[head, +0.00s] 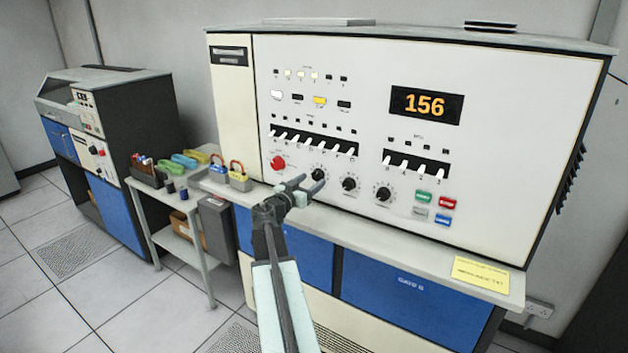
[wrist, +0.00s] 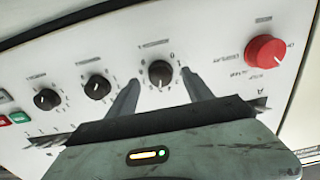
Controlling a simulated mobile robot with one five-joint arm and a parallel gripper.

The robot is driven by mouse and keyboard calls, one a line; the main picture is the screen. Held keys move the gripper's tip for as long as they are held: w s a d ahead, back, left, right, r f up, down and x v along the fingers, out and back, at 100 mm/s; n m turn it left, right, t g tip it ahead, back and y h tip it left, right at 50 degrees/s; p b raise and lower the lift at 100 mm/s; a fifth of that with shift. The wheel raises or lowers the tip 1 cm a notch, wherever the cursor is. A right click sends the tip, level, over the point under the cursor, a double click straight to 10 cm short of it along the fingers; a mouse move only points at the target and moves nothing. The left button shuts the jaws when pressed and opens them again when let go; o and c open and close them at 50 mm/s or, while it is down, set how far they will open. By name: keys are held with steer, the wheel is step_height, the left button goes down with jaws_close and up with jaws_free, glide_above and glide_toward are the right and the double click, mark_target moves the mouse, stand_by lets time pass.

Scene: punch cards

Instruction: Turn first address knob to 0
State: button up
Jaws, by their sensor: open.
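The first address knob (head: 318,174) is the small black knob nearest the red knob on the white panel. In the wrist view the same black knob (wrist: 160,73) shows between my two fingertips, with a gap to each side and small printed digits around it. I cannot read clearly which digit it points to. My gripper (head: 307,183) is open and empty, just in front of the panel at the knob's lower left in the head view. The open fingers of my gripper (wrist: 160,80) also show in the wrist view, pointing at the panel.
A red knob (head: 278,162) sits left of the first knob, and two more black knobs, the middle one (head: 349,184) and the last one (head: 383,194), sit to its right. White toggle switches (head: 313,143) are above. A ledge (head: 400,244) runs below. The display (head: 426,105) reads 156.

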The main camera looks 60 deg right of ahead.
mark_target(317, 176)
steer(key=shift+d, duration=1.25)
jaws_close()
